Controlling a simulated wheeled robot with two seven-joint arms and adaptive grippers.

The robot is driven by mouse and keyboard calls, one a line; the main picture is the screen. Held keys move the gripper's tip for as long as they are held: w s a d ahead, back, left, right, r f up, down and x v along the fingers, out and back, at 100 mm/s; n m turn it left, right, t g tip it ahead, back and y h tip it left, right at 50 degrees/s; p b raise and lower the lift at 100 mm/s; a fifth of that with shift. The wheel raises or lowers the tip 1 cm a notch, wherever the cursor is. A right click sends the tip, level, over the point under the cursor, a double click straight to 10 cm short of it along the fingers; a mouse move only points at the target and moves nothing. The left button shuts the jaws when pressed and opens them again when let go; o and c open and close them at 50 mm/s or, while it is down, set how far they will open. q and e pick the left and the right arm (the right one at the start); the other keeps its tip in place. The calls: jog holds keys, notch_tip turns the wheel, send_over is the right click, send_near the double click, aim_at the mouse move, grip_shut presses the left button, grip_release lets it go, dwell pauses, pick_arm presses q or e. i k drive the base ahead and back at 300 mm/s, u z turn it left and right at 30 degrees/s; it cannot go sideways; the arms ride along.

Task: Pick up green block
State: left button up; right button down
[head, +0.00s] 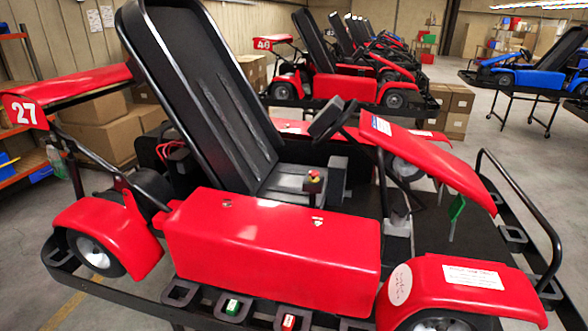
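A small green block (232,307) with a light top sits in a dark square holder on the black rail at the front of the red kart (270,250). It is near the bottom edge of the head view, left of centre. A small red block (288,322) sits in another holder just to its right. Neither of my grippers shows in the head view.
The kart's black seat (205,95) rises at the upper left. A green pedal-like part (457,208) stands near the kart's right side. Dark empty holders (181,293) line the rail. Cardboard boxes (100,130) stand behind at left. More karts stand farther back.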

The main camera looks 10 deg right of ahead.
aim_at(233, 305)
jog(key=z, duration=0.35)
jog(key=k, duration=0.45)
jog(key=z, duration=1)
jog(key=k, duration=0.9)
jog(key=u, duration=0.15)
jog(key=i, duration=0.85)
jog(key=u, duration=2.85)
jog(key=i, duration=1.7)
